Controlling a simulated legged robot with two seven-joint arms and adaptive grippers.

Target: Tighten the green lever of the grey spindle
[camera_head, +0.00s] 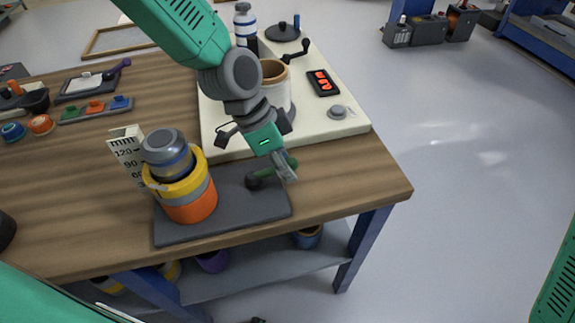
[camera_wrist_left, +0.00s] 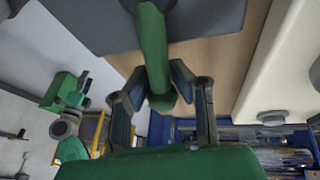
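My left gripper (camera_head: 288,172) reaches down over the lever's right end. In the left wrist view the lever (camera_wrist_left: 155,50) lies between the two fingertips of my left gripper (camera_wrist_left: 158,78), which appear to touch it on both sides. The spindle's shaft is hidden by the rolls, if it stands inside them. My right gripper is not in view.
A white board (camera_head: 350,120) with a tan-and-white roller (camera_head: 275,85), a black crank and a dark display (camera_head: 323,83) lies behind the gripper. A white scale card (camera_head: 127,152) stands left of the stack. Small coloured parts lie far left. The table's right front corner is clear.

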